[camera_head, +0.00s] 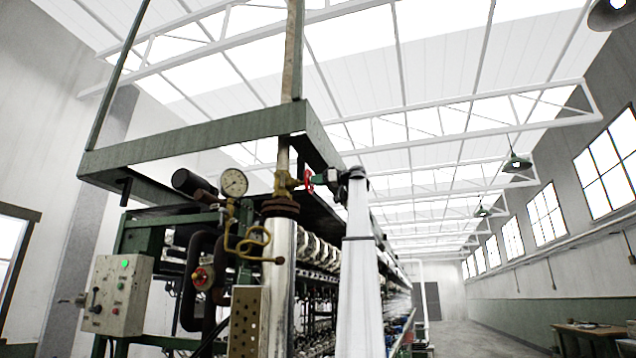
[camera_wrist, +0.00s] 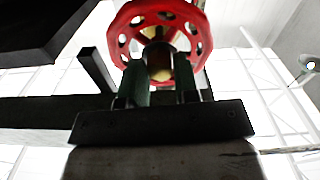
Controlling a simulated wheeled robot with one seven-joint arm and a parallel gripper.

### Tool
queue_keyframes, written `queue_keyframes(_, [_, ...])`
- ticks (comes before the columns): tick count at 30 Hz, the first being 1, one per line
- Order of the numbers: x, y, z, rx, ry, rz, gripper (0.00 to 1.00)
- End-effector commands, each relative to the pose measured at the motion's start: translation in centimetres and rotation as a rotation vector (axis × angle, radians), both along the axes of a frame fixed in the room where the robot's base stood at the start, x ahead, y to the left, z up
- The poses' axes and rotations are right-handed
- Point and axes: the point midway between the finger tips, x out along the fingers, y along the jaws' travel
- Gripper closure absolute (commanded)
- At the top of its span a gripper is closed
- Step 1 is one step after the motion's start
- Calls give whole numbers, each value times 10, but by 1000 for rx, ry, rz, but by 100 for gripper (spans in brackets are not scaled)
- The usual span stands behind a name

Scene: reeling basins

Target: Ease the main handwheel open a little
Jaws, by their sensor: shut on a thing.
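The red handwheel (camera_head: 309,181) sits on a brass valve (camera_head: 284,184) on the tall vertical pipe, seen nearly edge-on in the head view. In the wrist view the red handwheel (camera_wrist: 117,32) fills the top middle, with round holes in its rim and brass parts behind it. My gripper (camera_head: 321,178) reaches it from the right at the end of my white arm. The fingers hide that part of the rim.
A pressure gauge (camera_head: 233,183) and curved brass tubing stand left of the pipe. A second, lower red handwheel (camera_head: 203,278) is on a dark pipe. A green steel frame (camera_head: 200,134) passes close above the valve. A control box (camera_head: 117,296) is at left. The aisle at right is open.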

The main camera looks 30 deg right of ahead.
Motion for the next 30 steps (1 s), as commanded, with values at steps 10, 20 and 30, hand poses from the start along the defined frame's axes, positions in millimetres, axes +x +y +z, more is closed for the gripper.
queue_keyframes(10, [0, 0, 0, -301, -257, 0, 95])
queue_keyframes(20, [0, 0, 0, -585, -499, 0, 95])
queue_keyframes(30, [0, 0, -1, -878, -748, 1, 95])
